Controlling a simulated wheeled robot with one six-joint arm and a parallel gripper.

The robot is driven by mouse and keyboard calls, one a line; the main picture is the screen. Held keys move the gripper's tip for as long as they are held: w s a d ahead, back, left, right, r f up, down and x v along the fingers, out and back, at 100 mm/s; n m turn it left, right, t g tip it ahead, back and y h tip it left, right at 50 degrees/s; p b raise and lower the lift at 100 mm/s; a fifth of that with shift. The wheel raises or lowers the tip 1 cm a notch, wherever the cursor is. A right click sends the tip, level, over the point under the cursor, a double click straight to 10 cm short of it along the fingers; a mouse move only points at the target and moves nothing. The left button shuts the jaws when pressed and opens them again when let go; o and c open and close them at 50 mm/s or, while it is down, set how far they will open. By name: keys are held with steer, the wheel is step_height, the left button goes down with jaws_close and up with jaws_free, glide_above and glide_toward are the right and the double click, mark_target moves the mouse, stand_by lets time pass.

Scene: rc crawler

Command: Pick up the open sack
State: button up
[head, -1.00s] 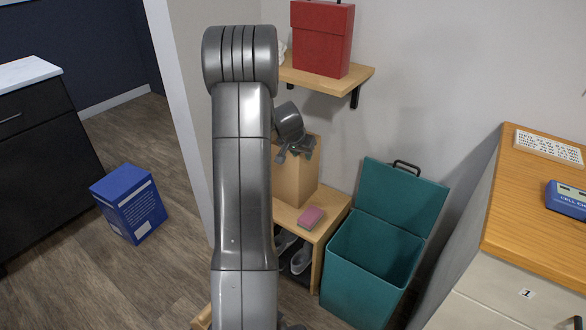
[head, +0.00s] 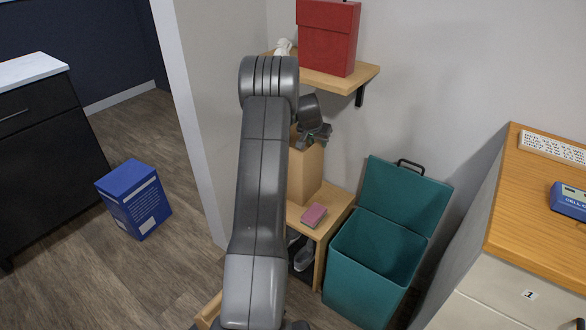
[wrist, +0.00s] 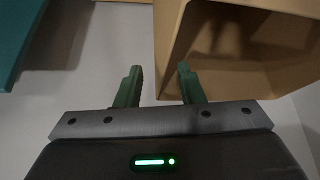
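The open sack is a tan, upright, box-like bag (head: 305,175) on the small wooden bench, partly hidden by my arm in the head view. In the wrist view the sack (wrist: 168,50) fills the upper right, and I look into its open mouth. My gripper (head: 314,139) is at the sack's top in the head view. In the wrist view my gripper (wrist: 160,72) is open, its two green fingers apart. The left finger is outside the sack's left edge; the right finger overlaps the mouth. I cannot tell whether either finger touches the sack.
A pink sponge-like block (head: 314,215) lies on the bench (head: 338,211), with shoes below. A teal bin (head: 368,270) with its lid up stands to the right. A shelf (head: 350,80) with a red box (head: 328,38) is above. A blue box (head: 135,199) stands on the floor.

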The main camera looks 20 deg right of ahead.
steer(key=shift+x, duration=1.05)
jaws_close()
steer(key=shift+r, duration=0.2)
